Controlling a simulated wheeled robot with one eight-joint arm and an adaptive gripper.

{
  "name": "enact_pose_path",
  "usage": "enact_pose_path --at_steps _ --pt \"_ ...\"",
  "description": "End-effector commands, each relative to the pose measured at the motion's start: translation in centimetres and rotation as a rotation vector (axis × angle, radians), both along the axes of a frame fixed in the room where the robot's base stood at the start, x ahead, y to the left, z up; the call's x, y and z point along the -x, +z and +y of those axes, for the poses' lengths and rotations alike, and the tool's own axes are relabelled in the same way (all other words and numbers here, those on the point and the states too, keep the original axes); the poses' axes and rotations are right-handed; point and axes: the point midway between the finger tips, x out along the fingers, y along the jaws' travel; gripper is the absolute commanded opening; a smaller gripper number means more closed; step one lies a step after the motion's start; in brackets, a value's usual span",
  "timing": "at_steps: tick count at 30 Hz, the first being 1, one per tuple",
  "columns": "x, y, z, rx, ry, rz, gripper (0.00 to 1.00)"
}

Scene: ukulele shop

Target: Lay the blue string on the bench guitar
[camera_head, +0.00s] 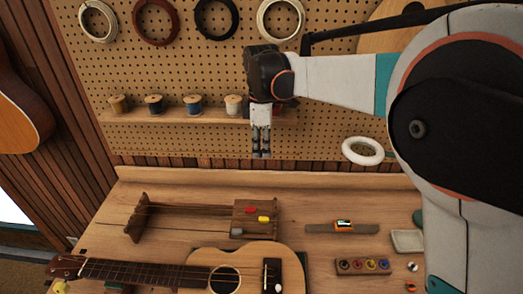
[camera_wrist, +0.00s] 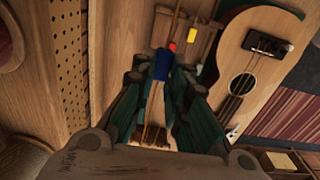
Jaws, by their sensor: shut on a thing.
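The bench guitar (camera_head: 205,270) lies on its back on the bench, neck to the left, strings and soundhole up; its body also shows at the upper right of the wrist view (camera_wrist: 240,55). My gripper (camera_head: 260,152) hangs in the air above the back of the bench, pointing down, away from the guitar. In the wrist view its fingers are closed on the blue end piece of the blue string (camera_wrist: 162,65). The string's thin length is hard to make out.
A wooden string rack (camera_head: 190,220) with red, yellow and grey end pieces stands behind the guitar. A spool shelf (camera_head: 170,118) is on the pegboard.

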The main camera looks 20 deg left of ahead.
Motion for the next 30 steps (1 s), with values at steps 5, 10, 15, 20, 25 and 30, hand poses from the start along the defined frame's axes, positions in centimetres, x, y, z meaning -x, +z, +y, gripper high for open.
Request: enact_pose_path --at_steps 5,10,15,20,25,30 --pt "0.0 1.1 0.0 0.000 0.000 0.000 0.03" --pt "0.0 2.0 0.0 0.000 0.000 0.000 0.03" --pt "0.0 2.9 0.0 0.000 0.000 0.000 0.03" --pt "0.0 3.7 0.0 0.000 0.000 0.000 0.03" --pt "0.0 3.7 0.0 0.000 0.000 0.000 0.03" --pt "0.0 3.6 0.0 0.000 0.000 0.000 0.03"
